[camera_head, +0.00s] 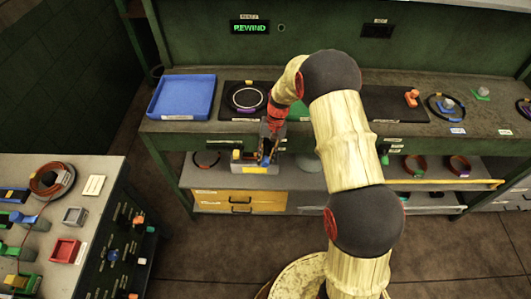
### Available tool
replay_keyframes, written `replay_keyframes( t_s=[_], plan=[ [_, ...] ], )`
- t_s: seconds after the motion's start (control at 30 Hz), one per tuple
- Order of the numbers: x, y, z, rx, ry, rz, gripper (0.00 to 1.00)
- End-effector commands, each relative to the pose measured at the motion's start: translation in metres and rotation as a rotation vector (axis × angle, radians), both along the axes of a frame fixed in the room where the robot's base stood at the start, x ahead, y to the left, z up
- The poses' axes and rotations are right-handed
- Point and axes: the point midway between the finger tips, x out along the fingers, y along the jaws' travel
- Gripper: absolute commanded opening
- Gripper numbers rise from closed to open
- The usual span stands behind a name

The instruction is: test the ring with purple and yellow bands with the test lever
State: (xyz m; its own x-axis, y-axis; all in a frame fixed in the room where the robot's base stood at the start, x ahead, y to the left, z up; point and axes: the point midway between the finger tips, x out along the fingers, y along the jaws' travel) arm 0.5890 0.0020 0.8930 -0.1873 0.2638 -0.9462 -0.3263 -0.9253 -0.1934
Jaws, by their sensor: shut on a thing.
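The ring with purple and yellow bands (245,97) lies flat on a dark pad at the left of the bench. It is dark, with a purple part at its near side and a small yellow part at its far side. My gripper (266,158) reaches down in front of the bench's front edge, below and right of the ring and apart from it. It is shut at a small block with blue, yellow and orange parts (239,157), which seems to be the test lever. The fingers largely hide the contact.
A blue tray (182,97) is left of the pad; other rings and orange and green parts stand at the bench's right. A lower shelf (300,178) holds yellow drawers and rings. A cluttered side table (110,190) stands at left.

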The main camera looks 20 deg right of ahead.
Motion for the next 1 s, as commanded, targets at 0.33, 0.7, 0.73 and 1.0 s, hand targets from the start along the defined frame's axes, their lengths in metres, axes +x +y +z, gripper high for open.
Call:
replay_keyframes(
  t_s=[0.33,0.7,0.73,1.0],
  plan=[
    [0.004,-0.001,0.013,0.062,0.19,-0.001,0.0],
    [0.006,-0.002,0.016,0.087,0.261,0.0,0.0],
    [0.006,-0.002,0.016,0.087,0.263,-0.001,0.0],
    [0.006,-0.001,0.016,0.087,0.264,-0.001,0.0]
  ],
)
